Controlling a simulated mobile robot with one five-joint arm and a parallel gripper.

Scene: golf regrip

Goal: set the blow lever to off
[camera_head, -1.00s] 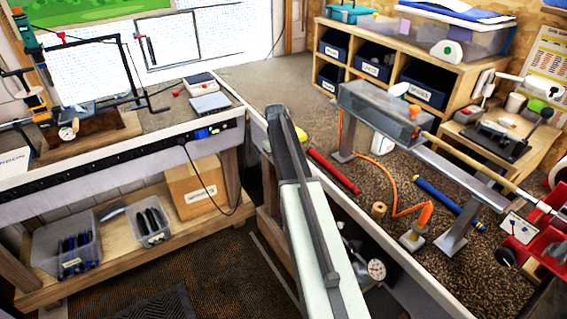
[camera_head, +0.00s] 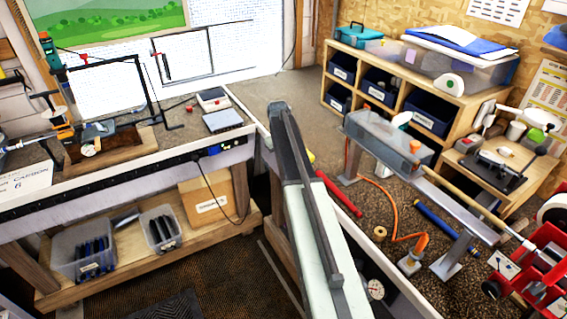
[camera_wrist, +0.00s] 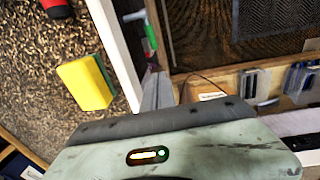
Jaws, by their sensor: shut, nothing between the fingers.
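An upright orange handle (camera_head: 419,243) stands on a small pale base on the right bench, with an orange hose beside it. I cannot tell whether it is the blow lever, or read any on or off mark. A clear box (camera_head: 385,138) on a grey rail carries an orange knob (camera_head: 415,146), with a white piece near its top. My gripper shows in the wrist view as narrow grey fingers (camera_wrist: 157,92), shut and empty beside the bench's white edge. In the head view my arm reaches up the middle, apart from the orange handle.
A yellow sponge (camera_wrist: 85,82) lies on the bench left of my gripper. A red bar (camera_head: 338,194), a blue tube (camera_head: 437,220) and a red machine (camera_head: 547,275) are also on the right bench. The left bench (camera_head: 135,168) holds a vise and tools. Dark floor lies between the benches.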

